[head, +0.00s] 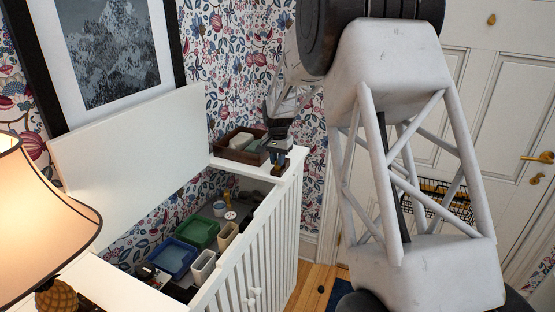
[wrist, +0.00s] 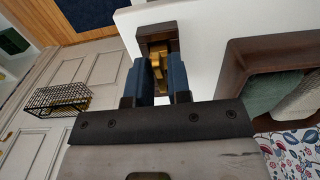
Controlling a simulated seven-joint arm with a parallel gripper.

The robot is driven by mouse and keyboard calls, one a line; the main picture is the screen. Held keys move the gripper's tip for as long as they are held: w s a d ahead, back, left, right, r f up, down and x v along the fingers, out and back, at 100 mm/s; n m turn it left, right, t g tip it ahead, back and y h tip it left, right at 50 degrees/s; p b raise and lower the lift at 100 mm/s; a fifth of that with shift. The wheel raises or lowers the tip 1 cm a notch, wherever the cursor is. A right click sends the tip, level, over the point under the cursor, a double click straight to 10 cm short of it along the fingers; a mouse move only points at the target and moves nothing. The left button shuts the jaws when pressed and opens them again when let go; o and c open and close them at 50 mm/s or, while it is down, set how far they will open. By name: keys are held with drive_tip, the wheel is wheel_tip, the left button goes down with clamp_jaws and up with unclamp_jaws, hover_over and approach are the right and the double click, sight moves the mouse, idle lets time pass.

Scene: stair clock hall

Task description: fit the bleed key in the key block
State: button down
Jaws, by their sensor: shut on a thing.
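My gripper (wrist: 161,72) has its blue fingers shut on the brass bleed key (wrist: 158,66), which shows between them in the wrist view. The key block (wrist: 157,30) is a small dark brown block on the white ledge, straight beyond the fingertips. The brass overlaps the block's near part in this view, and I cannot tell how far the key sits in it. In the head view my gripper (head: 278,156) points down over the block (head: 279,171) near the ledge's end. The key is too small to make out there.
A brown wooden tray (wrist: 233,68) with a green and a pale item stands close beside the block. The white cabinet (head: 262,240) has an open compartment with green and blue bins (head: 172,258). A lamp (head: 40,205) stands at left. A wire basket (wrist: 58,97) hangs on the door.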

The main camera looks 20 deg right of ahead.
drive_tip(key=shift+f, duration=0.55)
drive_tip(key=c, duration=1)
unclamp_jaws()
drive_tip(key=shift+r, duration=0.15)
drive_tip(key=shift+r, duration=3.8)
